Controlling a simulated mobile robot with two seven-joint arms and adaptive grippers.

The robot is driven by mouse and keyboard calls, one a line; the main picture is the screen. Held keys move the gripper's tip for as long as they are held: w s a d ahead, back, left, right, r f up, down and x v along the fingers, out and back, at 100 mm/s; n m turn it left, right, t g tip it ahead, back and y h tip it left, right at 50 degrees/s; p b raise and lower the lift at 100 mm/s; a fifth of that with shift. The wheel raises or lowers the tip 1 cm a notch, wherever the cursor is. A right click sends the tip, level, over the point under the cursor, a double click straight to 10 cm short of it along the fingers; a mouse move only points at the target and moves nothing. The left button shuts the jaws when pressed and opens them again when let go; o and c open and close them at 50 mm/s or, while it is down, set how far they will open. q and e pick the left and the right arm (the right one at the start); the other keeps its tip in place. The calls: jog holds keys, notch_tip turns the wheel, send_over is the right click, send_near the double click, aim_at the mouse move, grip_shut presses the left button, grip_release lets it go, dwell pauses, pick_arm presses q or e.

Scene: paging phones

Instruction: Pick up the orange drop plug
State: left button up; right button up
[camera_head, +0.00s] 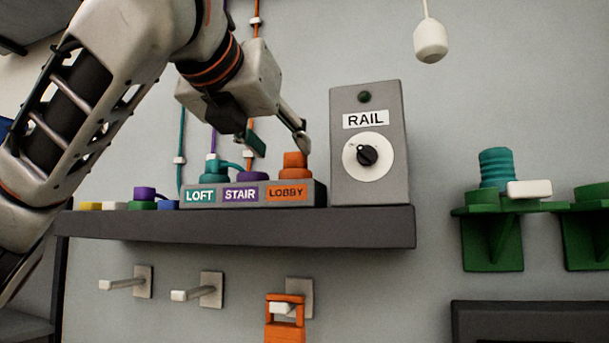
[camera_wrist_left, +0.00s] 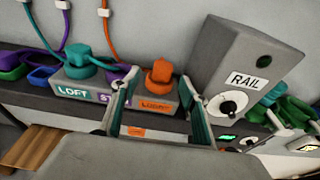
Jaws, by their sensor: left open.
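The orange drop plug (camera_head: 294,162) stands upright on the LOBBY position at the right end of the grey labelled box (camera_head: 322,193). It also shows in the left wrist view (camera_wrist_left: 159,77). My left gripper (camera_head: 277,142) is open, its fingertips just above and beside the orange plug in the head view. In the left wrist view the open fingers (camera_wrist_left: 155,100) spread to either side of the LOBBY label, with the plug beyond and between them. I cannot tell whether a finger touches it. My right gripper is not in view.
The grey RAIL box (camera_head: 368,180) with a dial stands close right of the plug on the dark shelf (camera_head: 350,228). Teal (camera_head: 213,168) and purple (camera_head: 246,176) plugs sit to its left. Cords run up the wall. An orange tag (camera_head: 284,325) hangs on a hook below.

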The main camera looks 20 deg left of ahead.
aim_at(292, 156)
pick_arm(q)
jog(key=shift+p+x, duration=0.35)
jog(key=shift+x, duration=0.9)
jog(key=x, duration=0.2)
jog(key=p+x, duration=0.1)
jog(key=x, duration=0.1)
jog(key=shift+d, duration=0.3)
jog(key=shift+w, duration=0.25)
jog(key=c, duration=1.2)
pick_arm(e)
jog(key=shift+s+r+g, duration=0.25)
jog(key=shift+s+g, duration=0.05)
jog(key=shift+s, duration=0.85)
